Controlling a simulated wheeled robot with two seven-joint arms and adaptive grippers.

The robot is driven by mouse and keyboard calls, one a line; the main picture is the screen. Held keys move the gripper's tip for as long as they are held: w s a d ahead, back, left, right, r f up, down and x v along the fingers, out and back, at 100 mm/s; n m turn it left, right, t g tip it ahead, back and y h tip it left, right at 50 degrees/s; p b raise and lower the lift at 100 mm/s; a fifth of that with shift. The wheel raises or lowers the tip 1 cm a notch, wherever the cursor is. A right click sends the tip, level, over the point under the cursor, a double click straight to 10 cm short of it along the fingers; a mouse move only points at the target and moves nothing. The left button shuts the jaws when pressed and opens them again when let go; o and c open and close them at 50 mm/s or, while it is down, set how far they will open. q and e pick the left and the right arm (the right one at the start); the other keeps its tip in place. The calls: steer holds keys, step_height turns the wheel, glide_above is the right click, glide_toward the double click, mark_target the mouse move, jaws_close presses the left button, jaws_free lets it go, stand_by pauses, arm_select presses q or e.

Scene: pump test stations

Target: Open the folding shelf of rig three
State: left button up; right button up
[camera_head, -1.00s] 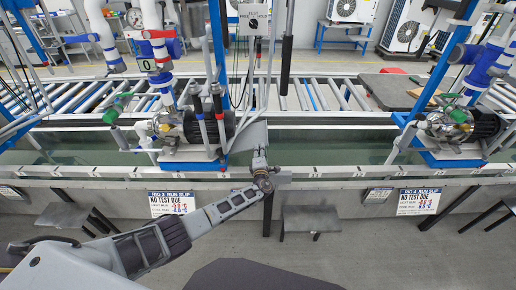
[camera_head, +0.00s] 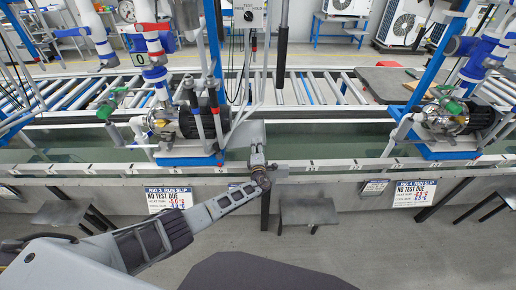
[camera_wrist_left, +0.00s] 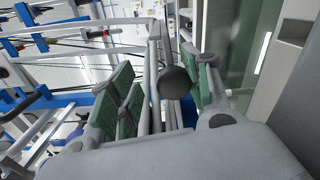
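The "RIG 3 RUN SLIP" card (camera_head: 168,198) hangs on the trough's front face. A grey flat panel (camera_head: 308,212) sits low to its right, and another (camera_head: 60,213) low to its left; I cannot tell which is rig three's folding shelf. My left gripper (camera_head: 257,158) is at the trough's front edge, right of the rig three pump (camera_head: 195,122) and above the right panel's left end. In the left wrist view its green-padded fingers (camera_wrist_left: 165,95) are apart. A black ball (camera_wrist_left: 174,82) and pale bars show between them; contact is unclear. My right gripper is out of view.
The water trough (camera_head: 330,140) and a roller conveyor (camera_head: 300,90) run across behind the gripper. The rig four pump (camera_head: 445,115) stands at the right above its slip (camera_head: 413,194). A dark post (camera_head: 265,208) stands below the gripper. Grey floor in front is mostly clear.

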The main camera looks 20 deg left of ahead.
arm_select(q)
steer(key=shift+s+d, duration=0.15)
steer(key=shift+s, duration=0.05)
steer(key=shift+s+d, duration=0.15)
steer(key=shift+s, duration=0.55)
steer(key=v, duration=1)
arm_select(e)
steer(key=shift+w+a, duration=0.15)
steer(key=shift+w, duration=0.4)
arm_select(q)
steer(key=shift+s, duration=0.1)
